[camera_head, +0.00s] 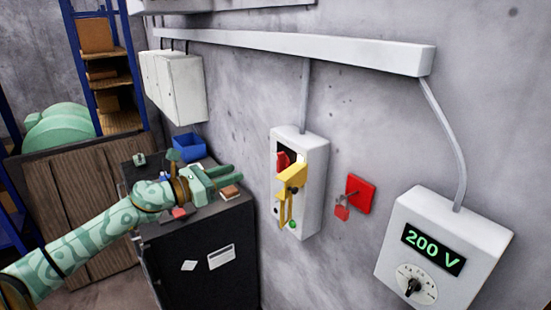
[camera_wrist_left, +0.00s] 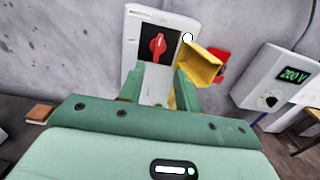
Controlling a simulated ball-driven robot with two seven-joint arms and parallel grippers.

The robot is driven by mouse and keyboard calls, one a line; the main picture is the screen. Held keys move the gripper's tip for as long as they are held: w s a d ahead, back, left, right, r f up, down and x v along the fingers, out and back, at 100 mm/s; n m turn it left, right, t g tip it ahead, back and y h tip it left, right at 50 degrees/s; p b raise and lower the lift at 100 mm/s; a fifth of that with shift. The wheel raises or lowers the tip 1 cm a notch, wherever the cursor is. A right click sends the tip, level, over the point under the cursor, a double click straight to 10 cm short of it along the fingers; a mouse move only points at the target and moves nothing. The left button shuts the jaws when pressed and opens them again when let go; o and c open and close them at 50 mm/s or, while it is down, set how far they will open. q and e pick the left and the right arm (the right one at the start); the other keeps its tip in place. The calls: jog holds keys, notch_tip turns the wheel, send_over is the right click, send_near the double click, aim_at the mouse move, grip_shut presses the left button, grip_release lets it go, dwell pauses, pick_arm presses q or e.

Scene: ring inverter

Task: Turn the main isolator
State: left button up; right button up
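The isolator is a white box on the wall (camera_head: 312,190) with a red rotary handle (camera_head: 282,162) on a black plate. The handle also shows in the left wrist view (camera_wrist_left: 157,47), standing roughly upright. A yellow cover (camera_head: 292,178) sticks out from the box beside the handle; in the left wrist view the cover (camera_wrist_left: 203,66) is to the right of the handle, leaving the handle uncovered. My left gripper (camera_head: 241,174) is left of the box, pointing towards it, apart from it. Its fingers (camera_wrist_left: 171,84) are spread with nothing between them. My right gripper is out of view.
A red wall plate with a key-like part (camera_head: 361,193) is right of the isolator. Further right is a meter box (camera_head: 445,245) reading 200 V. A dark cabinet (camera_head: 200,275) with a blue bin (camera_head: 189,147) and small items stands below my left gripper.

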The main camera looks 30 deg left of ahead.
aim_at(282, 162)
pick_arm(q)
jog(key=p+x, duration=0.2)
jog(key=x, duration=1.1)
jog(key=shift+w+p, duration=0.35)
jog(key=shift+p, duration=0.05)
grip_shut()
